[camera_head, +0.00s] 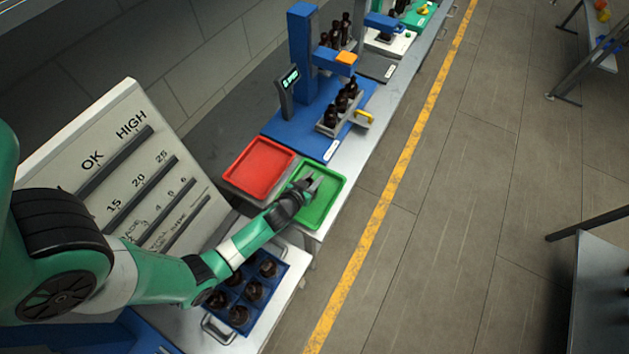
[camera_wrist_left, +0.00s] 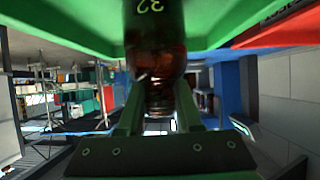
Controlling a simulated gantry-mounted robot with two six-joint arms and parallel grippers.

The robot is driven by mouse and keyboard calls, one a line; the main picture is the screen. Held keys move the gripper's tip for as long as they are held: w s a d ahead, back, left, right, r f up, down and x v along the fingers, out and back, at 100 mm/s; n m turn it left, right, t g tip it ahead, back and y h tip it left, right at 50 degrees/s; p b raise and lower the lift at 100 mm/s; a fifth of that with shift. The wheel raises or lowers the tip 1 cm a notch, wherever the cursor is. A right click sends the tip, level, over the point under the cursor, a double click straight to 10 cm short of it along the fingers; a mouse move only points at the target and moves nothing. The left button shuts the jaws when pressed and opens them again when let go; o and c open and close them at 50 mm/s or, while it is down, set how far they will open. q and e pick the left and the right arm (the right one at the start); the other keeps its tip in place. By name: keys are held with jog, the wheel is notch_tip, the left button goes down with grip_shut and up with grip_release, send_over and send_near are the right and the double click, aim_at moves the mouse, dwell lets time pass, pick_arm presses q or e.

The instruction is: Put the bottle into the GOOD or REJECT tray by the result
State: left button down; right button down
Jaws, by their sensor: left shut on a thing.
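The green tray (camera_head: 335,187) and the red tray (camera_head: 259,168) lie side by side on the bench. My left gripper (camera_head: 308,184) is over the green tray. In the left wrist view it is shut on an amber bottle (camera_wrist_left: 155,42), gripped near its neck between the fingers (camera_wrist_left: 158,110). The bottle carries a yellow-green number, and its lower end is against the green tray (camera_wrist_left: 60,22) in the picture; I cannot tell if they touch. In the head view the gripper hides the bottle. The red tray also shows in the left wrist view (camera_wrist_left: 285,32). My right gripper is out of view.
A blue crate (camera_head: 284,275) of dark bottles stands at the near end. A blue station (camera_head: 303,45) with a lit display (camera_head: 290,78) and a rack of bottles (camera_head: 331,127) stands behind the trays. A sign board (camera_head: 60,160) leans left.

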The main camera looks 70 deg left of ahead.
pick_arm(q)
jog(key=shift+r, duration=0.1)
jog(key=shift+f, duration=0.25)
jog(key=c, duration=0.6)
grip_release()
jog(key=shift+r, duration=0.1)
jog(key=shift+r, duration=0.2)
jog(key=shift+s+d+r, duration=0.15)
jog(key=shift+s, duration=0.05)
jog(key=p+v, duration=0.1)
jog(key=v, duration=1)
jog(key=shift+s+d+r, duration=0.1)
jog(key=shift+r, duration=0.05)
